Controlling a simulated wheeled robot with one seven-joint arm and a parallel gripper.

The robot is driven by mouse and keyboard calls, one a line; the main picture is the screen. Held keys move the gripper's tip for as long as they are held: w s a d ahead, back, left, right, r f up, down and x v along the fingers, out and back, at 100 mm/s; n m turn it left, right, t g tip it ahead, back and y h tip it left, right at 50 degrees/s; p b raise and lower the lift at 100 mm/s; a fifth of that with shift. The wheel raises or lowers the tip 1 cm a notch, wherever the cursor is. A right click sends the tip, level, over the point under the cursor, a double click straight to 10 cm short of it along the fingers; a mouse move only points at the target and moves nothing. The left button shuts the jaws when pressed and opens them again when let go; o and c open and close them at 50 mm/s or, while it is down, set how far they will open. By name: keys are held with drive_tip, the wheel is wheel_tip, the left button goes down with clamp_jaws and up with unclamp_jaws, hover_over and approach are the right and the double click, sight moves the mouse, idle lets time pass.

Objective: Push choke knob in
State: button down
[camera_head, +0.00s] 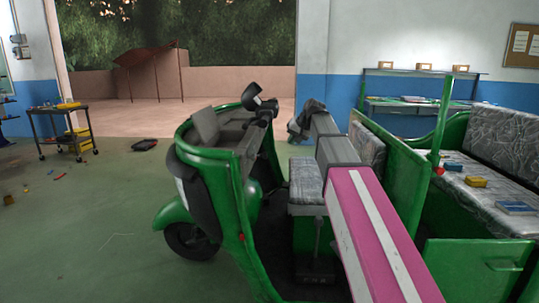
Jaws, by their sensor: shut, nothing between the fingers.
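The green rickshaw (238,215) stands in the middle, its handlebar and dash at the front left. A small red knob-like part (438,171) shows by the green post behind the driver's seat. I cannot tell for sure that it is the choke knob, or how far out it sits. My pink and grey arm reaches from the bottom right over the driver's seat. My gripper (296,129) is at the arm's far end, small and dark, shut and empty. It is well to the left of the red part and apart from it in the picture.
The driver's seat (306,180) lies under my arm. The rear bench (490,184) holds blue and yellow boxes. A tool cart (62,112) stands at the left. A dark object (145,145) lies on the floor. The green floor at the left front is mostly clear.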

sight(265, 153)
idle(0.3)
drive_tip(key=w+a+f, duration=0.4)
drive_tip(key=a+f, duration=0.4)
drive_tip(key=shift+a, duration=0.3)
idle(0.3)
drive_tip(key=shift+w+a, duration=0.1)
drive_tip(key=shift+a, duration=1.45)
